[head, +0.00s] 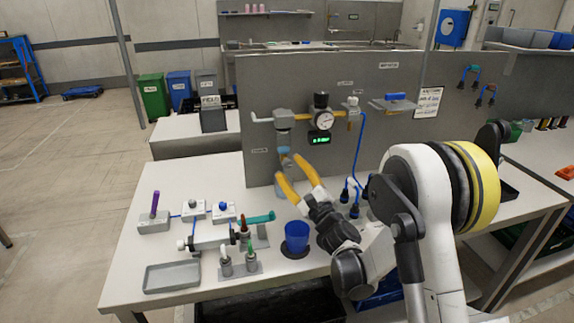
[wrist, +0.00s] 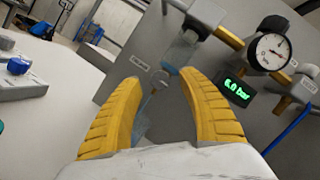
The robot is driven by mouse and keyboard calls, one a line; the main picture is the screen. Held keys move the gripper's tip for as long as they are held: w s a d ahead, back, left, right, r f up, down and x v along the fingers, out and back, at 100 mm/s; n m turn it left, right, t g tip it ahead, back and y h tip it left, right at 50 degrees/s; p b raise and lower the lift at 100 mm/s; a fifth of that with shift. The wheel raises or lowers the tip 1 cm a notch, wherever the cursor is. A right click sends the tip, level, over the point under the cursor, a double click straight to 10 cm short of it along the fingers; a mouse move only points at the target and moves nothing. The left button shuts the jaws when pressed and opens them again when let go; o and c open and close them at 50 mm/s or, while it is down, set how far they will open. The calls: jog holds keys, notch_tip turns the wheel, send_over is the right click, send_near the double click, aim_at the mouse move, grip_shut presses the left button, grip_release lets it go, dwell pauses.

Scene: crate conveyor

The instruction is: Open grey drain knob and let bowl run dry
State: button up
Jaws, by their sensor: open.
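My gripper (head: 290,166) is open, its two yellow fingers pointing up at the grey panel, just below the filter unit (head: 284,118). The filter's bowl (head: 283,138) hangs under its grey head. In the wrist view the bowl (wrist: 182,52) shows beyond and between the fingertips of my gripper (wrist: 158,80). A small grey knob-like piece (wrist: 160,77) shows between the fingers, under the bowl. Neither finger clearly touches it. The liquid level in the bowl cannot be made out.
A pressure gauge (head: 323,120) and green display (wrist: 237,87), reading about 6.0 bar, sit right of the filter. A blue cup (head: 297,235) stands on the table below. Blue tubing (head: 358,150) hangs to the right. Small valve fixtures and a grey tray (head: 172,277) occupy the table's left.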

jog(key=v, duration=0.5)
jog(key=shift+s+d, duration=0.1)
jog(key=shift+s, duration=0.05)
jog(key=s+r+n+g+h, duration=0.1)
jog(key=s+r+n+g, duration=0.6)
jog(key=s+n, duration=0.45)
jog(key=s+d+f+n+g+h, duration=0.2)
jog(key=s+d+f+n+h, duration=0.1)
jog(key=s+d, duration=0.6)
jog(key=s+d+f+n+g+h, duration=0.2)
jog(key=s+d+f+n+h, duration=0.2)
jog(key=s+d+h, duration=0.3)
jog(key=s+d+n, duration=0.1)
jog(key=s+d, duration=0.1)
jog(key=s, duration=0.3)
jog(key=shift+s+n, duration=0.25)
jog(key=shift+n, duration=0.1)
